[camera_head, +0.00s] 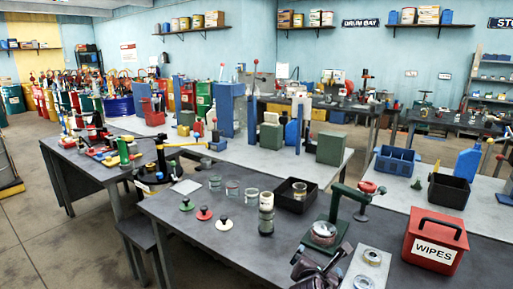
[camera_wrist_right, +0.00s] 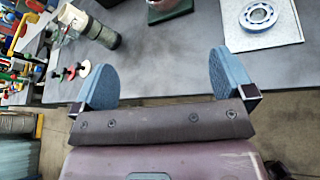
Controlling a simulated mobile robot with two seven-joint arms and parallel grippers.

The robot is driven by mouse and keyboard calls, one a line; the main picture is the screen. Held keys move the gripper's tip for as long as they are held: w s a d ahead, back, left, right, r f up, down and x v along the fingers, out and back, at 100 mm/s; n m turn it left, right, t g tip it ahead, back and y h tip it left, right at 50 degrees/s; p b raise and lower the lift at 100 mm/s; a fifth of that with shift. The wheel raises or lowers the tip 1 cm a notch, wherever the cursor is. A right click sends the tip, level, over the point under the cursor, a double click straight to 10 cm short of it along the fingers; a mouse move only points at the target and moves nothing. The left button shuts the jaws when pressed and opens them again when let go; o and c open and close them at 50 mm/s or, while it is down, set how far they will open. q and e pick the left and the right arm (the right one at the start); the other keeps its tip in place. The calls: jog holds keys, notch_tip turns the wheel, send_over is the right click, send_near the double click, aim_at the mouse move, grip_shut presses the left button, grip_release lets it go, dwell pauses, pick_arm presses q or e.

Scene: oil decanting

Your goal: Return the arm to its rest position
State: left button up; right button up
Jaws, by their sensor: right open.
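My right gripper (camera_head: 318,268) is low in the head view, over the front edge of the near dark table (camera_head: 200,235). In the right wrist view its two blue-padded fingers (camera_wrist_right: 163,82) stand wide apart with nothing between them. The gripper is clear of the objects on the table, which lie beyond its fingertips. My left gripper is not in view.
A glass-and-green cylinder (camera_head: 266,220), a green stand (camera_head: 325,232), a white plate with metal rings (camera_head: 367,268) and a red WIPES box (camera_head: 435,240) stand near the gripper. Small knobs (camera_head: 204,213) and glass jars (camera_head: 233,188) are further left. The table's front left is bare.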

jog(key=s+d+f+m+y, duration=0.1)
jog(key=s+d+f+m, duration=0.3)
jog(key=s+m, duration=0.5)
jog(key=s+d+f+m+g+y, duration=0.1)
jog(key=s+d+f+m, duration=0.3)
jog(key=s+f+m, duration=0.4)
jog(key=s+d+f+m+y, duration=0.2)
jog(key=s+d+f+m, duration=0.2)
jog(key=s+m, duration=0.5)
notch_tip(320, 180, down, 2)
jog(key=shift+s+d+f+m+y, duration=0.1)
jog(key=shift+s+d+m+y, duration=0.15)
jog(key=shift+s, duration=0.85)
